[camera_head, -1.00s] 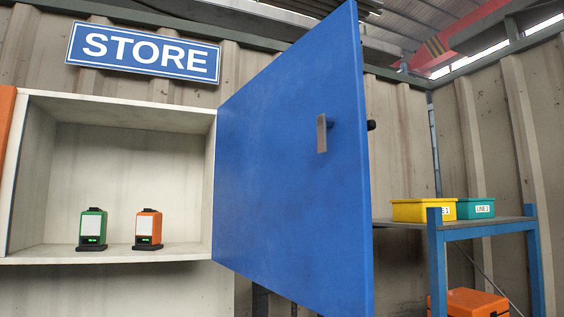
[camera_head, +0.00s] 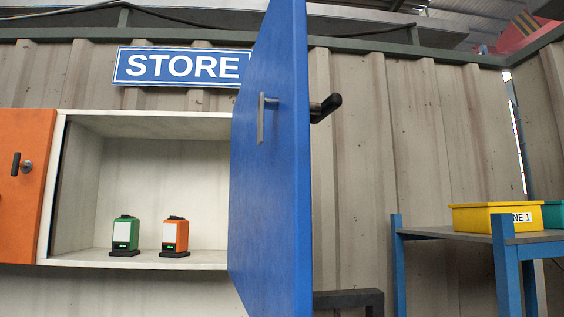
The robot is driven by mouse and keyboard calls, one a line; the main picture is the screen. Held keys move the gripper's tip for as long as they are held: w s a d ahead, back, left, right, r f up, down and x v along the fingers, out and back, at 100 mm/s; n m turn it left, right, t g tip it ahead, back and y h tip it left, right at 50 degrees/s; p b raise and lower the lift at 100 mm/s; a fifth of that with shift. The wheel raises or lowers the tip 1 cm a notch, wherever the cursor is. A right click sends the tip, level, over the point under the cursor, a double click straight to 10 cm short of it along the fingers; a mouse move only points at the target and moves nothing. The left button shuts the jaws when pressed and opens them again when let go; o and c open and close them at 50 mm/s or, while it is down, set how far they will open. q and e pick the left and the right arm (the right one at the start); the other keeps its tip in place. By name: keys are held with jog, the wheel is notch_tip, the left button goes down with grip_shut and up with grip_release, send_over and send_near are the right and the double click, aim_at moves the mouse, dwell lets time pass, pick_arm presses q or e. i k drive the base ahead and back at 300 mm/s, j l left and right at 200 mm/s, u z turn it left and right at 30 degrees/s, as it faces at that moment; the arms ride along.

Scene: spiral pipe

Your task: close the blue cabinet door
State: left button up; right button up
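The blue cabinet door (camera_head: 270,190) stands wide open, seen nearly edge-on, swung out toward me from the right side of the white cabinet (camera_head: 150,125). A grey metal latch plate (camera_head: 262,119) is on its inner face, and a black handle (camera_head: 326,108) sticks out to the right from its outer side. The cabinet's interior is open to view, with a green device (camera_head: 126,234) and an orange device (camera_head: 175,236) on its floor. Neither of my grippers is in view.
An orange door (camera_head: 24,190) with a black handle is at the left of the cabinet. A blue-framed table (camera_head: 470,237) at the right carries a yellow bin (camera_head: 485,218) and a teal bin (camera_head: 556,214). A dark bench-like object (camera_head: 349,299) stands low behind the blue door.

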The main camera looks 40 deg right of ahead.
aim_at(270, 260)
jog(key=k+l, duration=0.1)
jog(key=l, duration=0.35)
jog(key=k+l, duration=0.15)
jog(key=l, duration=0.3)
jog(key=k+l, duration=0.1)
jog(key=l, duration=0.35)
